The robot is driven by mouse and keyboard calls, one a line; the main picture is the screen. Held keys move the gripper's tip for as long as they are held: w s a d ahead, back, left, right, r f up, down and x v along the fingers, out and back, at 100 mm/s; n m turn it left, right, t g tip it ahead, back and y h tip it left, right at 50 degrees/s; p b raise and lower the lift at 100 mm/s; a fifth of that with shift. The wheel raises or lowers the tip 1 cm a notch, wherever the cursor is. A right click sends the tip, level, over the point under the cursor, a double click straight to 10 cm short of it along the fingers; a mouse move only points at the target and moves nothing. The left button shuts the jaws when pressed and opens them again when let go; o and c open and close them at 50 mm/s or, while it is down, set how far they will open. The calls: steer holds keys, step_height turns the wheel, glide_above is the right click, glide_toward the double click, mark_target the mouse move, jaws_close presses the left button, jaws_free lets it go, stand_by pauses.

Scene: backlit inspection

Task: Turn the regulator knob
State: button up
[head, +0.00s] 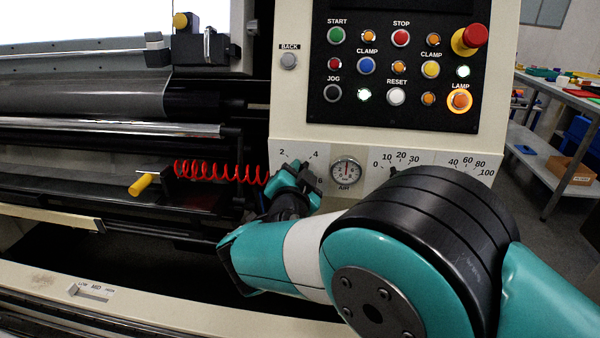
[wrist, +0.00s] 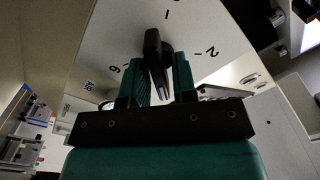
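The regulator knob (wrist: 153,48) is a black lever-shaped knob on a pale panel with a dial of printed numbers around it. In the wrist view it stands between the two teal fingers of my gripper (wrist: 162,80), which look closed against its sides. In the head view my gripper (head: 292,184) is at the dial marked 2, 4, 6, left of the round AIR gauge (head: 346,171). There the fingers hide the knob. The gauge needle points about straight up.
A button panel (head: 398,66) with a red emergency stop (head: 474,37) is above. A second dial scale (head: 400,160) sits right of the gauge, partly behind my arm. A red coiled hose (head: 222,172) runs close left of my gripper. Machine rollers (head: 110,97) fill the left.

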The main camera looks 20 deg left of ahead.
jaws_close()
steer(key=shift+f+b, duration=0.1)
steer(key=shift+b, duration=0.25)
